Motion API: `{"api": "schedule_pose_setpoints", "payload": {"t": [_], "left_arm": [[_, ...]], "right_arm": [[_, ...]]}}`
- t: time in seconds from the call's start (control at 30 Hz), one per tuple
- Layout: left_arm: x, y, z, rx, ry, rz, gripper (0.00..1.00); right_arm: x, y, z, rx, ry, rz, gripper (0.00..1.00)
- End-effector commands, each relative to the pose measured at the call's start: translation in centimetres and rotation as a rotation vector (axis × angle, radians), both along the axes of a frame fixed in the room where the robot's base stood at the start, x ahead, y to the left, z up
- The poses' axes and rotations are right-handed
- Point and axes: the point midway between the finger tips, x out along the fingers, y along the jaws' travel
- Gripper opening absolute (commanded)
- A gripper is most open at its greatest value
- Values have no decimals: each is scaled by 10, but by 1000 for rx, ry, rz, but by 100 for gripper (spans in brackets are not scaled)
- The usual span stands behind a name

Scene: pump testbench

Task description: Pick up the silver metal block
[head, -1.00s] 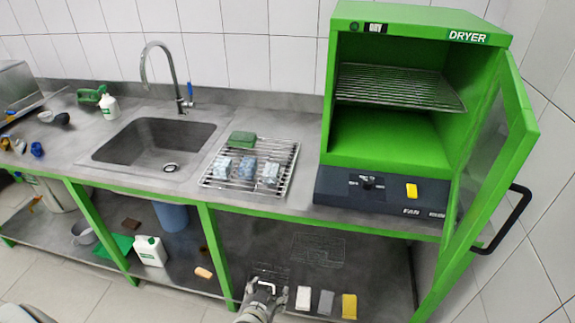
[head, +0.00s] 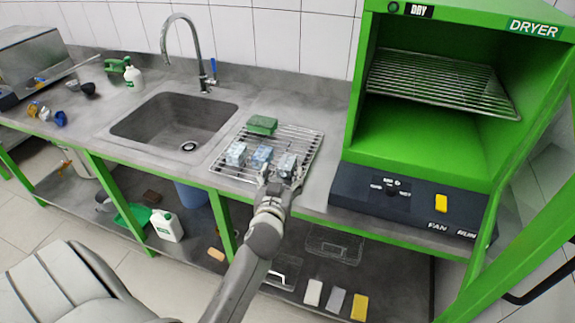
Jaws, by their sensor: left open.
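Three small silver-grey, bluish blocks lie on a wire rack (head: 232,178) beside the sink: a left one (head: 236,153), a middle one (head: 261,156) and a right one (head: 287,162). Which of them is the silver metal block, I cannot tell for sure. My left gripper (head: 281,173) is open at the rack's front right, with its fingertips at the right block and partly covering it. I cannot tell whether they touch it. My right gripper is not in view.
A green sponge (head: 262,125) lies at the back of the rack. The sink (head: 175,122) is to the left. The green dryer (head: 425,148) stands open at the right. White (head: 313,292), grey (head: 335,300) and yellow (head: 359,307) blocks lie on the lower shelf.

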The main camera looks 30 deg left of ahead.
Motion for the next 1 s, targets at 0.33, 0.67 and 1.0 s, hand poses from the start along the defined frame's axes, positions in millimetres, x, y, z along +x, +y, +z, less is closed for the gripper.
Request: {"api": "schedule_pose_setpoints", "payload": {"t": [0.33,0.67,1.0], "left_arm": [[23,10,-4,0,1,0,69],[50,23,-11,1,0,0,69],[51,23,-12,-1,1,-1,61]], "right_arm": [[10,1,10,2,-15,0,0],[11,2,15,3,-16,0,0],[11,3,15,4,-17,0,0]]}}
